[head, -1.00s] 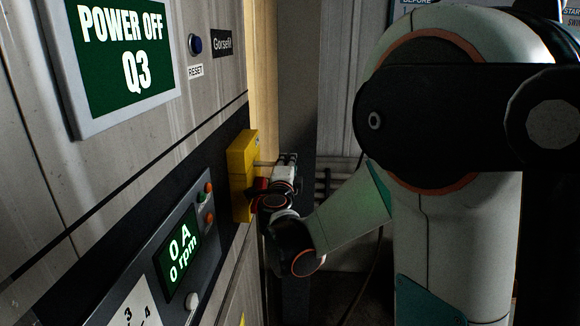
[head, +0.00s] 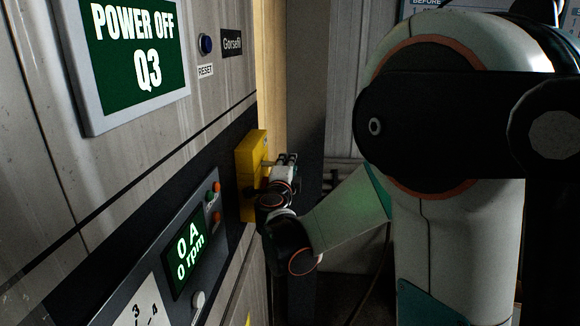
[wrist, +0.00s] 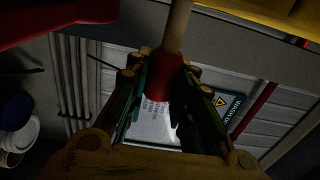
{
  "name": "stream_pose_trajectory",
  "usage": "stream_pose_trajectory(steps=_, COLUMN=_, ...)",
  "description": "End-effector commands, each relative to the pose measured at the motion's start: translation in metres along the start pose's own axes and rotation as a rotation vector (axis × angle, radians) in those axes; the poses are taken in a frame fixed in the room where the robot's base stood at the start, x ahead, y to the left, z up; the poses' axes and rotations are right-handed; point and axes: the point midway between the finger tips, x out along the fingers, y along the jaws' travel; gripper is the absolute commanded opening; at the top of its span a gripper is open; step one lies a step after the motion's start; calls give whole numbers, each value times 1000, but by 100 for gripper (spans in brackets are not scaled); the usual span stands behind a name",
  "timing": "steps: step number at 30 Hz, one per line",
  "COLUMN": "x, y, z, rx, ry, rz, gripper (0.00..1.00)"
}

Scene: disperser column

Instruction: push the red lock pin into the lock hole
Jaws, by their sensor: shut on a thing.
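My gripper (wrist: 166,78) is shut on the red grip of the lock pin (wrist: 163,78). The pin's pale shaft rises from the grip toward the top of the wrist view. In the head view my gripper (head: 287,160) is at the right side of the yellow switch box (head: 253,150), close to its face. The yellow box also shows at the top right of the wrist view (wrist: 270,10). The lock hole and the shaft's tip are not visible, so I cannot tell whether the tip is in the hole.
A large red part (wrist: 55,20) fills the wrist view's top left, close to my gripper. A grey control panel (head: 190,245) with a display is left of the box. A green "POWER OFF Q3" screen (head: 140,55) is above. Pipes (wrist: 75,80) run along the wall behind.

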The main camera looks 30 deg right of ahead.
Motion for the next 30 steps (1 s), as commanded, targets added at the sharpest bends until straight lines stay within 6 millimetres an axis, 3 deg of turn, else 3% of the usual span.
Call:
stream_pose_trajectory(steps=8, x=0, y=0, z=6, rx=0, ry=0, rz=0, gripper=0)
stream_pose_trajectory(steps=9, x=0, y=0, z=6, rx=0, ry=0, rz=0, gripper=31)
stream_pose_trajectory(steps=11, x=0, y=0, z=6, rx=0, ry=0, rz=0, gripper=45)
stream_pose_trajectory(steps=23, x=0, y=0, z=3, rx=0, ry=1, rz=0, gripper=46)
stream_pose_trajectory(steps=30, x=1, y=-1, z=-29, rx=0, ry=5, rz=0, gripper=46)
